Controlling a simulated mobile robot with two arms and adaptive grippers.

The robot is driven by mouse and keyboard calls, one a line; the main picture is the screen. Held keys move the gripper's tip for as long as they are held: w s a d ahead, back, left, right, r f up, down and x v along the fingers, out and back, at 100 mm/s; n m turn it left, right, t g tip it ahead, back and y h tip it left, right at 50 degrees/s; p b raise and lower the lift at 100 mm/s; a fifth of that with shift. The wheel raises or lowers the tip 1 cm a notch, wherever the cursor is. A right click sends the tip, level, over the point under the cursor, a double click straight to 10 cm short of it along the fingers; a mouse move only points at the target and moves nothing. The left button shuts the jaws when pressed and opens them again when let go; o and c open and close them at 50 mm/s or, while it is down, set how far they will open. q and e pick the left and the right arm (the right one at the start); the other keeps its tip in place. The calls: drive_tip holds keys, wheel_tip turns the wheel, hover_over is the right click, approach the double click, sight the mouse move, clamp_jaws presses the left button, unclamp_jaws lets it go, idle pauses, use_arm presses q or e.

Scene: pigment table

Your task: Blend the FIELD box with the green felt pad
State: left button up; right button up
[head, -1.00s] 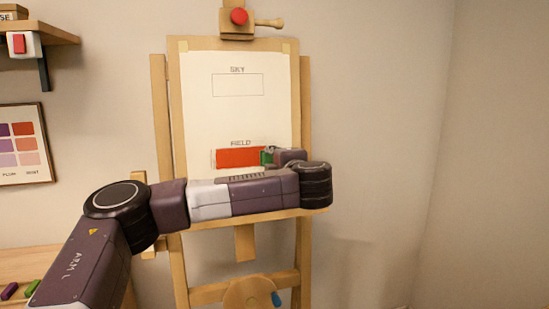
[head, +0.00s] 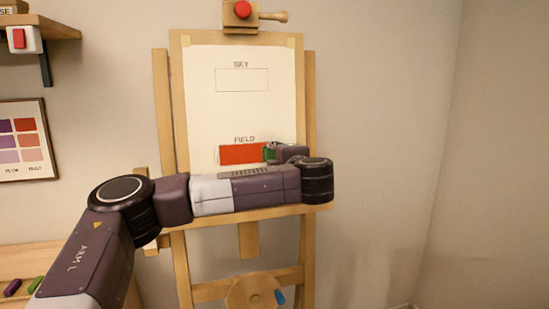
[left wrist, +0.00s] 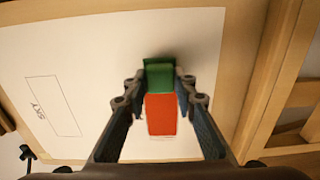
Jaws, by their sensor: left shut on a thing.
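The FIELD box (head: 240,155) on the easel's paper is filled with red in the head view. In the left wrist view the red fill (left wrist: 161,115) shows between my fingers. The green felt pad (left wrist: 159,75) is held between the fingertips of my left gripper (left wrist: 160,82), at one end of the red. In the head view the pad (head: 269,153) is at the right end of the FIELD box, partly hidden by my left gripper (head: 280,153). I cannot tell for sure whether the pad touches the paper. My right gripper is not in view.
The empty SKY box (head: 241,80) is above on the same paper (head: 210,110). The easel's ledge (head: 235,214) runs below my left arm. A purple stick (head: 13,287) and a green stick (head: 35,285) lie on the table at lower left. The wall at right is clear.

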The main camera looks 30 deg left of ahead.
use_arm(q)
drive_tip(key=shift+w+a+f, duration=0.1)
drive_tip(key=shift+w+a, duration=0.1)
drive_tip(key=shift+w, duration=0.05)
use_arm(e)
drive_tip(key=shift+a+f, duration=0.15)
use_arm(q)
drive_tip(key=shift+w+a, duration=0.15)
drive_tip(key=shift+a, duration=0.05)
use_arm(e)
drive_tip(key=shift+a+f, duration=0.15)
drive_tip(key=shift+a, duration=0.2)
use_arm(q)
drive_tip(key=shift+b, duration=0.3)
